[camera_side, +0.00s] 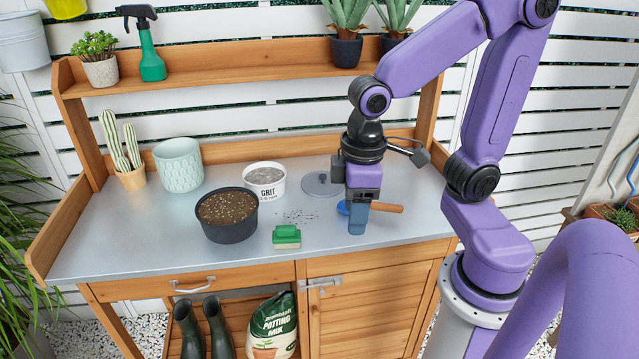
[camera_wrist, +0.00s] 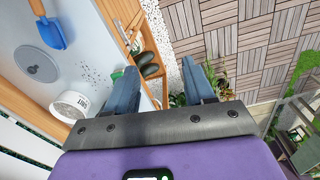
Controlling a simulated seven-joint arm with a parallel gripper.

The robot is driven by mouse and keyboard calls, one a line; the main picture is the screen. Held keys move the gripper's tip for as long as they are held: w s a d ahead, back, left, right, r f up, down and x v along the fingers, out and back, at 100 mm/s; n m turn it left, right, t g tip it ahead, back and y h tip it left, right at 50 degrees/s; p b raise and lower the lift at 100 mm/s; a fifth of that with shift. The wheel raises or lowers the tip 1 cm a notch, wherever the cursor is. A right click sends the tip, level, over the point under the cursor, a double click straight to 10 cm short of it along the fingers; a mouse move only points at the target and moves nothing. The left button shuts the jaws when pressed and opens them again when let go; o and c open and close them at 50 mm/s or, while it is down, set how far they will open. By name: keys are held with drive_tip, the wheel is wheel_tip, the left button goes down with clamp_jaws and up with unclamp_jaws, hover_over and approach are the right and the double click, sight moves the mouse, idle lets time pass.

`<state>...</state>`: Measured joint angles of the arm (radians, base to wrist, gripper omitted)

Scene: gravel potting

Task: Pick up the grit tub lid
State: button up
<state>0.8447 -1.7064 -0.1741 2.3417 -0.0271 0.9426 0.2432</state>
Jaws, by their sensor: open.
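The grit tub lid (camera_side: 320,184) is a flat grey disc with a small knob, lying on the metal bench top to the right of the grit tub. It also shows at the left of the wrist view (camera_wrist: 37,64). The white grit tub (camera_side: 265,182) stands uncovered with grey grit inside; the wrist view shows it (camera_wrist: 72,104) beside the lid. My gripper (camera_side: 357,228) is over the front right of the bench, in front and to the right of the lid. In the wrist view its two fingers (camera_wrist: 163,88) are apart with nothing held between them.
A blue trowel with a wooden handle (camera_side: 387,207) lies close behind my gripper. A shelf (camera_side: 230,66) runs along the back.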

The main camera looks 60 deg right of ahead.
drive_tip(key=w+d+m, duration=0.2)
drive_tip(key=w+m, duration=0.5)
drive_tip(key=w, duration=0.3)
drive_tip(key=m+h, duration=0.2)
drive_tip(key=m, duration=1.6)
hover_over(323, 175)
drive_tip(key=f, duration=1.2)
drive_tip(key=shift+a+f, duration=0.25)
drive_tip(key=shift+a, duration=0.15)
drive_tip(key=shift+d+f, duration=0.2)
drive_tip(key=shift+f, duration=2.3)
clamp_jaws()
